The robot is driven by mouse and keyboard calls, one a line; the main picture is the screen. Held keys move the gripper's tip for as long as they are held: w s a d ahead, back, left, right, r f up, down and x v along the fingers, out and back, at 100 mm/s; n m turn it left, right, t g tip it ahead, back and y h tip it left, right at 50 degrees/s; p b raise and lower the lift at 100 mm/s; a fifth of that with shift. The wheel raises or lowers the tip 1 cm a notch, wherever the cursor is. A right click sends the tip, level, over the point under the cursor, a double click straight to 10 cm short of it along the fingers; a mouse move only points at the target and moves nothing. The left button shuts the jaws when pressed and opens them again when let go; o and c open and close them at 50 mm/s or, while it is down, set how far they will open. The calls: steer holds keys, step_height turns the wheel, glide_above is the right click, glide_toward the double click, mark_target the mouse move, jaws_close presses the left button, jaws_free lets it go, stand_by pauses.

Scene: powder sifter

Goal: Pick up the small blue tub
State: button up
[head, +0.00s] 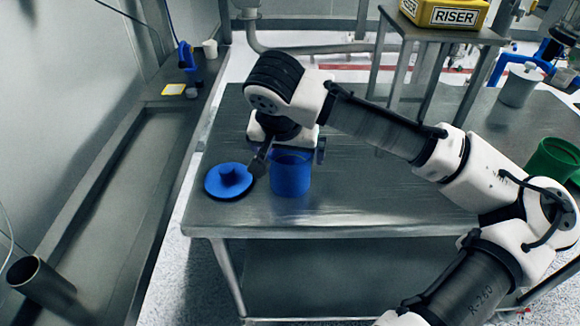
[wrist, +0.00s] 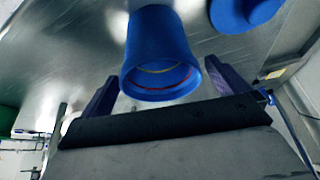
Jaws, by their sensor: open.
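The small blue tub (head: 290,175) stands upright on the metal table, near its front left part. My gripper (head: 291,158) is above and around it, open, with one finger on each side of the tub. The wrist view shows the tub (wrist: 158,50) between the two spread fingers of my gripper (wrist: 160,90), its open rim facing the palm. Gaps seem to show between the fingers and the tub wall. A blue lid with a knob (head: 229,181) lies just left of the tub; it also shows in the wrist view (wrist: 243,12).
The metal table (head: 360,205) is bare in front and to the right of the tub. A green container (head: 553,160) and a white lidded pot (head: 519,85) stand at the right. A riser (head: 440,35) with a yellow box stands behind. A long metal trough runs along the left wall.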

mark_target(290, 158)
steer(key=shift+x, duration=1.6)
steer(key=c, duration=0.9)
steer(key=shift+r, duration=0.1)
